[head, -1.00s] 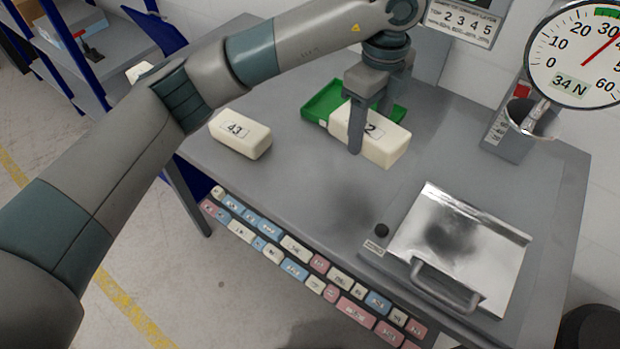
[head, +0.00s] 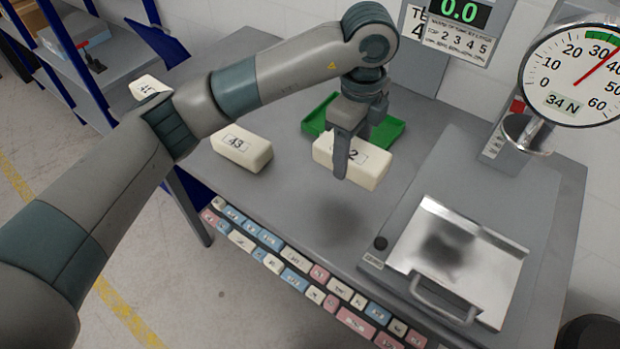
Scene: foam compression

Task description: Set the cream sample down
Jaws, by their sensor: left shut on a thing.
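The cream sample (head: 370,166), a block with a label ending in 2, is held in my left gripper (head: 342,160). The gripper is shut on it, one finger in front of its label. The block is in front of the green tray (head: 390,131) and hides part of it. A dark shadow lies on the grey table (head: 290,215) below and in front of the block, so it looks raised above the top. My right gripper is not in view.
A cream block marked 43 (head: 241,148) stands left of the held one. Another cream block (head: 150,89) is farther left, partly behind my arm. A metal plate with a handle (head: 455,262) is at the right, beside a dial gauge (head: 578,74). The front middle table is clear.

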